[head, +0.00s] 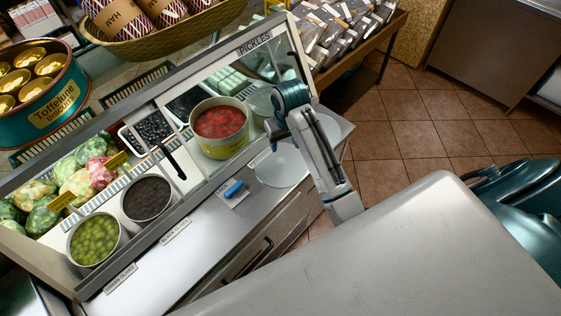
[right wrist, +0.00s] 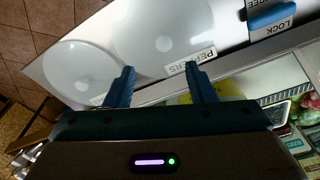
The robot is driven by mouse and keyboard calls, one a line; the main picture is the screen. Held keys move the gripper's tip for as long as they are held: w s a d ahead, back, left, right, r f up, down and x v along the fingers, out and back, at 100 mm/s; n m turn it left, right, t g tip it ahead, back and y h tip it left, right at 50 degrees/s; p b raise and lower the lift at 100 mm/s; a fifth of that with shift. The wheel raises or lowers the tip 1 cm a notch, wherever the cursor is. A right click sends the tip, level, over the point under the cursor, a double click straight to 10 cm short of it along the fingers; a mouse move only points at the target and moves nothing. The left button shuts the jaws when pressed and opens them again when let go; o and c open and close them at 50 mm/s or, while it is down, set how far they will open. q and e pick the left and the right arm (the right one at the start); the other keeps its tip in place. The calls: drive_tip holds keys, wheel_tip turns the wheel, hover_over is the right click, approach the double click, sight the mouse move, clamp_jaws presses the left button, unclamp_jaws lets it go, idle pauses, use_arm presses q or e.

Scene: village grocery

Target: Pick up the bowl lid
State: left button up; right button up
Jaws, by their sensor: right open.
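Two round, pale translucent lids lie on the white counter ledge in front of the pickle case. The nearer lid (head: 283,167) shows in the right wrist view (right wrist: 165,35) beside the PEPPERS label. The other lid (head: 335,128) is partly hidden by my right arm and shows at the left of the right wrist view (right wrist: 75,72). Which one is the bowl's lid I cannot tell. My right gripper (right wrist: 161,86) is open and empty, its fingers pointing toward the nearer lid's edge. In the head view, my right gripper (head: 273,131) is above the case's front edge. My left gripper is out of view.
A yellow bowl of red peppers (head: 218,124), a bowl of black olives (head: 147,200) and a bowl of green olives (head: 95,240) stand in the case. A blue LOCK piece (head: 233,188) sits on the ledge. The glass panel and metal frame rise close behind the lids.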

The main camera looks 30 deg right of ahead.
hover_over(281, 159)
drive_tip(key=s, duration=0.1)
drive_tip(key=f+p, duration=0.1)
drive_tip(key=f, duration=0.3)
drive_tip(key=shift+d, duration=0.2)
drive_tip(key=f, duration=0.1)
drive_tip(key=f+p, duration=0.1)
drive_tip(key=f, duration=0.1)
drive_tip(key=f+p, duration=0.1)
drive_tip(key=shift+w+a+f, duration=0.3)
drive_tip(key=shift+w+f, duration=0.05)
drive_tip(key=shift+f, duration=0.35)
drive_tip(key=shift+c, duration=0.4)
drive_tip(key=c, duration=1)
